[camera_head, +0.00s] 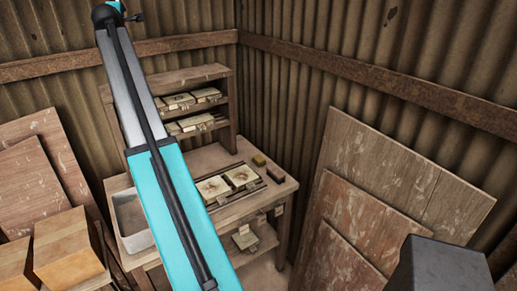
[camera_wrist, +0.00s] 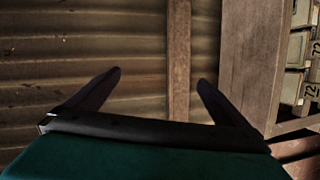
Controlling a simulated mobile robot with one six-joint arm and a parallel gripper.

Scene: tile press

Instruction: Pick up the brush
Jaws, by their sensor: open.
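I cannot make out a brush for certain in either view. A small yellowish block-like item (camera_head: 259,159) lies at the back right of the wooden workbench (camera_head: 285,187); a small dark reddish item (camera_head: 275,174) lies in front of it. Either is too small to name. My gripper (camera_wrist: 160,76) is open and empty in the wrist view, its two dark fingers spread before the corrugated wall. In the head view my arm rises to the top left and the fingers are not seen, well away from the bench top.
A shelf rack (camera_head: 221,72) with several tiles stands at the back of the bench; its side (camera_wrist: 248,60) is right of my gripper. Two pale tiles (camera_head: 241,176) (camera_head: 213,187) lie on the bench beside a grey basin (camera_head: 130,214). Boards (camera_head: 400,180) lean at right, boxes (camera_head: 68,247) at left.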

